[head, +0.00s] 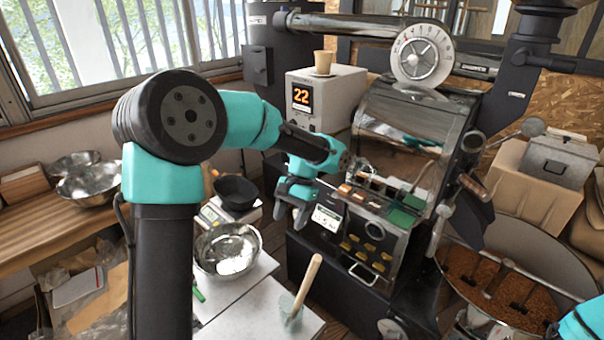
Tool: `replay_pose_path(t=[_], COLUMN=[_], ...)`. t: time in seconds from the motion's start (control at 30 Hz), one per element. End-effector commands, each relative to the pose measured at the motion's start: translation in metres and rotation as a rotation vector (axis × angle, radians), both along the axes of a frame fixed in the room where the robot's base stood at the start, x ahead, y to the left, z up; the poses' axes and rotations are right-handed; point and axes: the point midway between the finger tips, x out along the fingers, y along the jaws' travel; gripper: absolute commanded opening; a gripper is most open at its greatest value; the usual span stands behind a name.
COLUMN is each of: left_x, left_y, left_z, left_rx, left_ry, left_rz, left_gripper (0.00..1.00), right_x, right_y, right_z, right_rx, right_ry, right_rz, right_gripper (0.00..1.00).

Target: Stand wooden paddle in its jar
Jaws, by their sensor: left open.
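The wooden paddle (308,280) leans to the upper right, with its lower end at a small pale grey-green jar (286,308) on the white tabletop. It appears to stand inside the jar, tilted. My left gripper (290,218) is open and empty, fingers pointing down, above and behind the paddle and apart from it. Only a teal part of my right arm shows in the bottom right corner; its gripper is out of view.
A metal bowl (228,250) sits left of the jar, with a black pan (236,192) on a scale behind it. The roaster (375,240) stands close on the right. A cooling tray of beans (500,285) is at the right. White tabletop around the jar is mostly clear.

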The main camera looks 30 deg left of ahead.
Motion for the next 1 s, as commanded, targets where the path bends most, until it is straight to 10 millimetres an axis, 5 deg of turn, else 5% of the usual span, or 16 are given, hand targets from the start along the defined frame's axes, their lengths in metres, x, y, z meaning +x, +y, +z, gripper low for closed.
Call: replay_pose_path(t=[0.6, 1.0], left_x=[0.055, 0.064], left_y=[-0.008, -0.009], left_z=[0.099, 0.117], left_rx=[0.000, -0.001], left_ry=[-0.002, 0.000], left_rz=[0.000, 0.000], left_gripper=[0.56, 0.56], right_x=[0.000, 0.000], right_y=[0.000, 0.000], right_z=[0.000, 0.000], right_rx=[0.000, 0.000], right_ry=[0.000, 0.000], right_rz=[0.000, 0.000], right_gripper=[0.43, 0.43])
